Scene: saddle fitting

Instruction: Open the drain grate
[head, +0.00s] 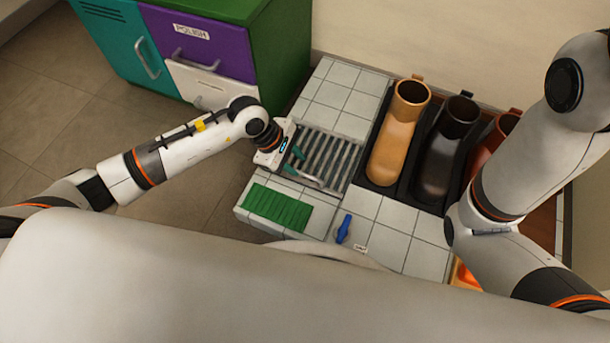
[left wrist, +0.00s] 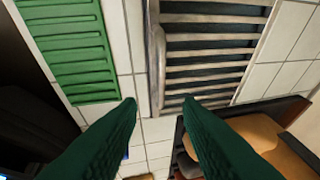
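The drain grate (head: 333,153), a grey metal panel of parallel slats, lies flat in the white tiled counter; it also fills the upper middle of the left wrist view (left wrist: 212,60). A pale bar handle (head: 310,182) runs along one edge of the grate and shows in the left wrist view (left wrist: 157,70). My left gripper (head: 294,161) is over the grate's left side, its dark green fingers spread apart and empty. In the left wrist view the handle's end appears between and beyond the fingertips (left wrist: 160,104); contact is not visible. My right gripper is out of view.
A green ribbed mat (head: 277,207) and a blue object (head: 344,229) lie on the tiles near the grate. Saddle-like tan (head: 396,140) and dark (head: 443,160) forms stand in a black rack to the right. A purple drawer (head: 200,45) is behind left.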

